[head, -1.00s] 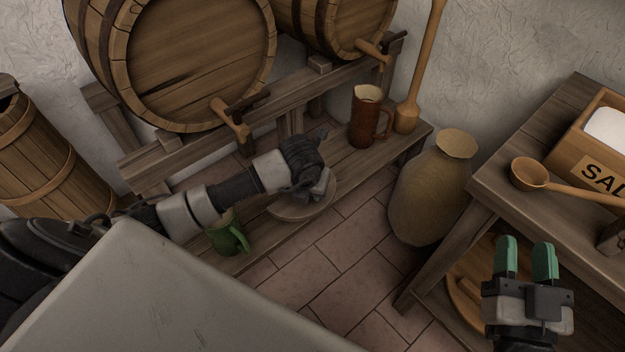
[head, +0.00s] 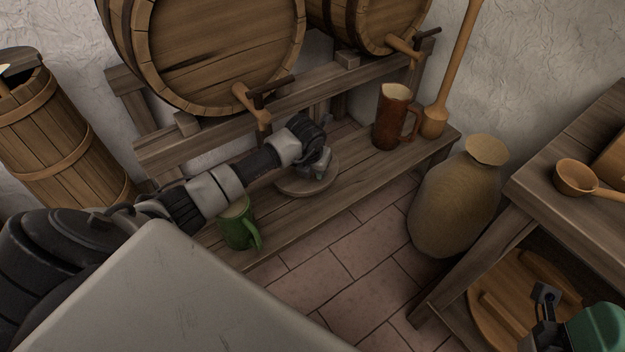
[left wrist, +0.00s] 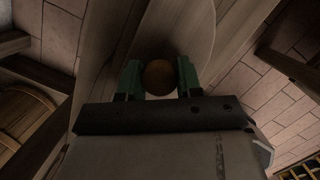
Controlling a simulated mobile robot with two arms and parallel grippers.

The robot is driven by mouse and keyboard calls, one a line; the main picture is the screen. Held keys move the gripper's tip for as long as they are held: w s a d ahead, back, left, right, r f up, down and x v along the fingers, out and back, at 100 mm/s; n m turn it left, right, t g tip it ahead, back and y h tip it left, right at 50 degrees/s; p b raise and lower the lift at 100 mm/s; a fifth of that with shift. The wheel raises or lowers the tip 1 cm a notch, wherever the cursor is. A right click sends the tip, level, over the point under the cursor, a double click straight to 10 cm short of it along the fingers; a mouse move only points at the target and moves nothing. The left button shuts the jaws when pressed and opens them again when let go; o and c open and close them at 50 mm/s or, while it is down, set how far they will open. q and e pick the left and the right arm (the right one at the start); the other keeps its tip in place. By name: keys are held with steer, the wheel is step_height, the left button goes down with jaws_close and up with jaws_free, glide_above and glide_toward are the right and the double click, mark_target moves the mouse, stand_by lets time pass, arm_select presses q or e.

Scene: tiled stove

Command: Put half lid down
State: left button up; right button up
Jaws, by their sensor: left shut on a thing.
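The half lid is a flat pale wooden piece (head: 300,187) with a curved edge, at the bench top near the front of the head view's bench. In the left wrist view, the half lid (left wrist: 198,28) lies beyond the fingers, with a brown round knob (left wrist: 158,77) between them. My left gripper (head: 318,165) is shut on this knob; its green fingertips (left wrist: 158,80) flank it. I cannot tell if the lid touches the bench. My right gripper (head: 575,325) is partly cut off at the bottom right, and its finger gap is hidden.
A green mug (head: 237,228) stands left of the lid on the bench (head: 355,175). A brown jug (head: 391,118) stands at right. Barrels (head: 215,50) sit behind. A clay jar (head: 455,210) and a table (head: 570,190) stand at right.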

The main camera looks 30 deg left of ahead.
mark_target(312, 178)
arm_select(q)
step_height(312, 178, down, 4)
steer(key=shift+f+b, duration=0.1)
steer(key=shift+b, duration=0.95)
steer(key=o, duration=1)
